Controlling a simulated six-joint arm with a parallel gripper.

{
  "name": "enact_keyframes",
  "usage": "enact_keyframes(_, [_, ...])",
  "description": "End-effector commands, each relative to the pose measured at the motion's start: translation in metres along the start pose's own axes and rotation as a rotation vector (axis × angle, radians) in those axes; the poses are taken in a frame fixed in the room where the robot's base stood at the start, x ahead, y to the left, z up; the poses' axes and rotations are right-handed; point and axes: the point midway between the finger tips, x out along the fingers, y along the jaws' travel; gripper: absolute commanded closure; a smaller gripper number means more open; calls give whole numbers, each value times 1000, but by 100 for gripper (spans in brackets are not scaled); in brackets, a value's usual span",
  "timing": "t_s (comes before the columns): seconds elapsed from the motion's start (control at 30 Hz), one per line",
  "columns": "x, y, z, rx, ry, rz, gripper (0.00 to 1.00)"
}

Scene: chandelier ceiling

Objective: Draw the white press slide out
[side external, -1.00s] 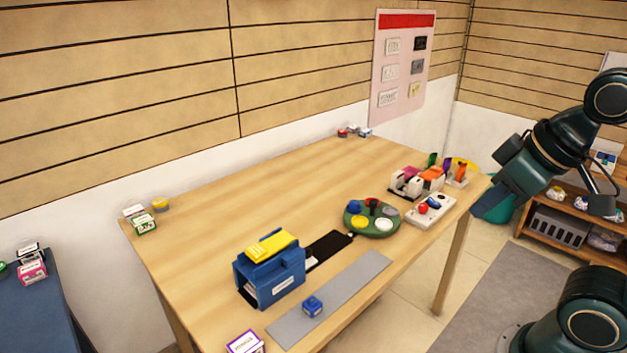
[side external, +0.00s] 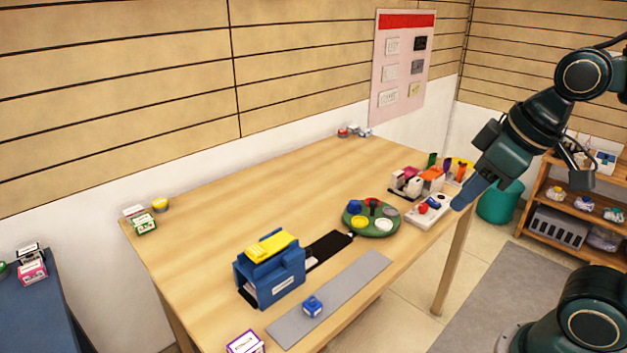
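A blue press (side external: 270,279) with a yellow top (side external: 271,246) stands on the front part of the wooden table. A black slide strip (side external: 328,249) extends from its right side, with a small pale knob (side external: 350,234) at the far end. A small white device (side external: 412,186) stands on a dark base at the table's right end, partly in front of orange and pink items. I cannot tell which of these has the white press slide. My gripper (side external: 462,199) is at the table's right edge, beside a white button box (side external: 428,210), apart from the blue press. Its fingers are not distinct.
A green round tray (side external: 360,230) with several coloured pieces sits between the press and button box. The table's (side external: 250,195) middle and back are mostly clear.

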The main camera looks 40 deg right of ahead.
Motion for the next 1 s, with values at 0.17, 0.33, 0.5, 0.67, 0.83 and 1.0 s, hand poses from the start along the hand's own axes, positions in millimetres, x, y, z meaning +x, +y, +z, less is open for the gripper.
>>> enact_keyframes(0.17, [7, 3, -33, -135, -46, -11, 60])
enact_keyframes(0.33, [19, 5, -66, -274, -87, -27, 60])
enact_keyframes(0.5, [36, 8, -97, -413, -127, -48, 60])
enact_keyframes(0.67, [57, 9, -125, -543, -162, -73, 60])
enact_keyframes(0.83, [84, 10, -152, -680, -197, -105, 60])
enact_keyframes(1.0, [115, 10, -175, -817, -230, -142, 60])
